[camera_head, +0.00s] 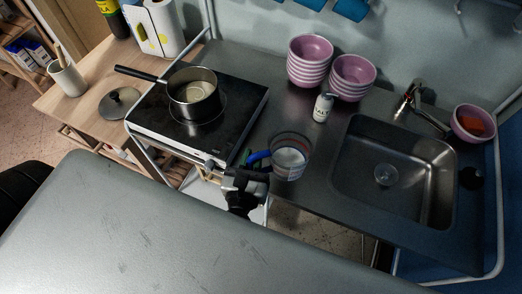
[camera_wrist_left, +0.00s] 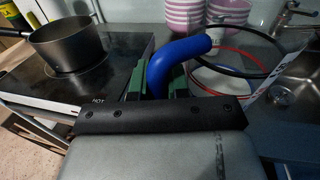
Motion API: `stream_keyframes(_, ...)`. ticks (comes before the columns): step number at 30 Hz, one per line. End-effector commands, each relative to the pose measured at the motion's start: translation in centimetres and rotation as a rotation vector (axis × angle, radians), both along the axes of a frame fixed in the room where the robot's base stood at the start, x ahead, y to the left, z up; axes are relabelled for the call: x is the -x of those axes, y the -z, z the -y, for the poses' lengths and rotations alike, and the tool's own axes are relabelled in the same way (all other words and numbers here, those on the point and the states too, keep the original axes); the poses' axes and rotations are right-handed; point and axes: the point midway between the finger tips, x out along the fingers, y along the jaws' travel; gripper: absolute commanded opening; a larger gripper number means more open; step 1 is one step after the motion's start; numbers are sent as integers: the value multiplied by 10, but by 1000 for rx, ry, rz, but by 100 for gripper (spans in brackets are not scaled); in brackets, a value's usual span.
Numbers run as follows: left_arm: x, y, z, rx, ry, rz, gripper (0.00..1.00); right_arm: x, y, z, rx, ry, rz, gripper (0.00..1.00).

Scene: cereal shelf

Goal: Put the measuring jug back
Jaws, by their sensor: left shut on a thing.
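The measuring jug (camera_head: 291,158) is see-through with coloured bands and a blue handle on its left side. It is at the front of the steel counter, between the hob and the sink. My left gripper (camera_head: 254,168) is shut on its blue handle. In the left wrist view the handle (camera_wrist_left: 172,62) sits between the green finger pads (camera_wrist_left: 152,82), and the jug's rim (camera_wrist_left: 240,72) shows to the right. The jug looks roughly upright. I cannot tell whether its base touches the counter. My right gripper is not in view.
A dark pot (camera_head: 193,98) stands on the black hob (camera_head: 160,125), its handle pointing left. Pink bowl stacks (camera_head: 310,62) and a small white bottle (camera_head: 322,108) stand behind the jug. The sink (camera_head: 400,165) and tap (camera_head: 408,100) are to the right. A lid (camera_head: 119,102) lies on the wooden table.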

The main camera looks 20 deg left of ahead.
Motion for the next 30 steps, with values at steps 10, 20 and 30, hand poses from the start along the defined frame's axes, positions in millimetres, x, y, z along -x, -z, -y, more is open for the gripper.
stream_keyframes(10,-59,38,-22,0,0,3,0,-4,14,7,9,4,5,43)
stream_keyframes(20,-64,61,-25,0,1,1,0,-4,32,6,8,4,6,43)
stream_keyframes(30,-64,80,-25,0,1,2,0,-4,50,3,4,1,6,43)
